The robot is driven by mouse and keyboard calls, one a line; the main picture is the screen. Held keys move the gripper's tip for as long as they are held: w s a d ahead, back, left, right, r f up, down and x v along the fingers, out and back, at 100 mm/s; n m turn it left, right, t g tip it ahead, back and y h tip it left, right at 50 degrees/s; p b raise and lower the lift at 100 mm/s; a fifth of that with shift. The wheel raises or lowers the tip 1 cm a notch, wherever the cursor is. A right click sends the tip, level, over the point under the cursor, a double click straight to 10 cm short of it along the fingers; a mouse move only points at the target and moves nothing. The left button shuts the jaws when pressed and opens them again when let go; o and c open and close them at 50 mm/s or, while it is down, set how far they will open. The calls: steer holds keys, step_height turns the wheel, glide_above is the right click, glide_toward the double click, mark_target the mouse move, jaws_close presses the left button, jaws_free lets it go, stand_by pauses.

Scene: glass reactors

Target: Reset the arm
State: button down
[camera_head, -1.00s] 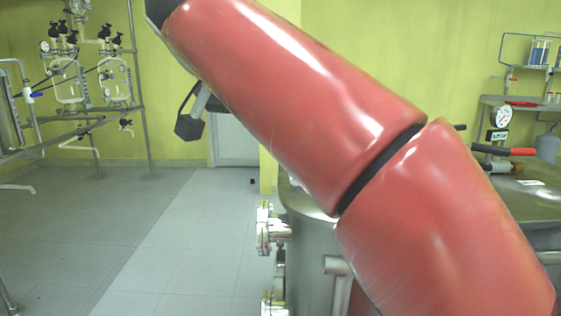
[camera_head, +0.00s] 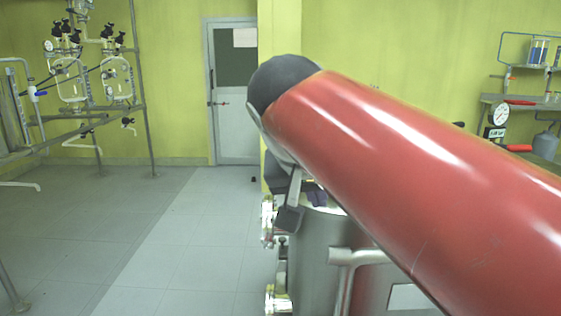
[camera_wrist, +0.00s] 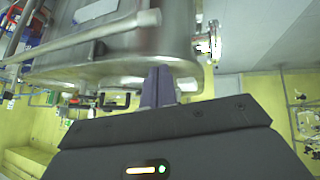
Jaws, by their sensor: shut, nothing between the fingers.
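My red arm fills the right half of the head view, with its dark elbow at the middle. My gripper shows in the wrist view (camera_wrist: 158,88), its two dark purple fingers pressed together and empty. Its fingers overlap the steel vessel's edge in that picture; whether they touch it I cannot tell. In the head view most of my gripper is hidden behind my arm.
A steel vessel (camera_head: 315,245) stands close in front, partly behind my arm; its wall also fills the top of the wrist view (camera_wrist: 110,60). Glass reactors (camera_head: 70,80) on a frame stand at left. A pressure gauge (camera_head: 500,114) is at right. The floor (camera_head: 190,240) at left is clear.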

steer(key=s+d+f+y, duration=0.1)
steer(key=s+d+f, duration=0.2)
steer(key=f, duration=0.4)
steer(key=s+d+f+g+y, duration=0.1)
steer(key=s+d+f, duration=0.2)
steer(key=s+f, duration=0.3)
steer(key=s+d+f+n+y, duration=0.1)
steer(key=s+d+f, duration=0.2)
steer(key=f, duration=0.6)
steer(key=shift+s+d+f, duration=0.2)
steer(key=shift+s+d, duration=0.15)
steer(key=shift+s, duration=0.35)
